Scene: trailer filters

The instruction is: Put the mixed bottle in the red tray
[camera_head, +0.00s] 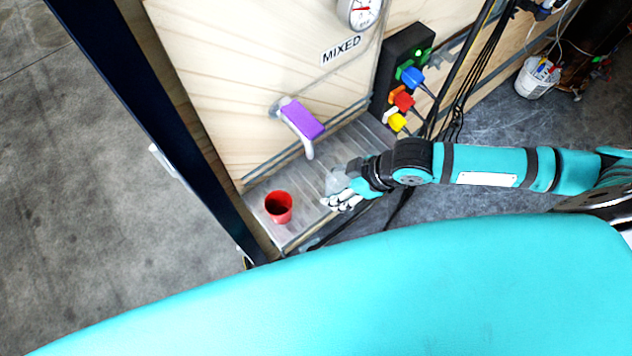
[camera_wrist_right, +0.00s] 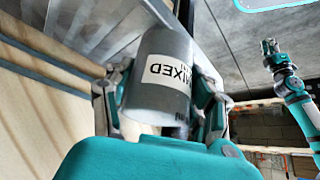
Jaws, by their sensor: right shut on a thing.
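The mixed bottle (camera_wrist_right: 157,72) is a grey cylinder with a white label reading MIXED in the right wrist view. My right gripper (camera_wrist_right: 160,98) is shut on it, with a finger on each side. In the head view the right gripper (camera_head: 345,195) is at the front right of the metal shelf, and the pale bottle (camera_head: 336,180) shows at its fingers. No red tray shows; a red cup-shaped container (camera_head: 278,207) stands on the shelf, left of the gripper. My left gripper (camera_wrist_right: 270,47) appears small in the right wrist view, too small to read.
The metal shelf (camera_head: 322,222) runs below a wooden panel with a MIXED sign (camera_head: 341,50). A purple-handled tap (camera_head: 302,118) juts over the shelf. Coloured plugs (camera_head: 405,100) and hanging cables are behind the arm. A white bucket (camera_head: 537,78) stands at the back right.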

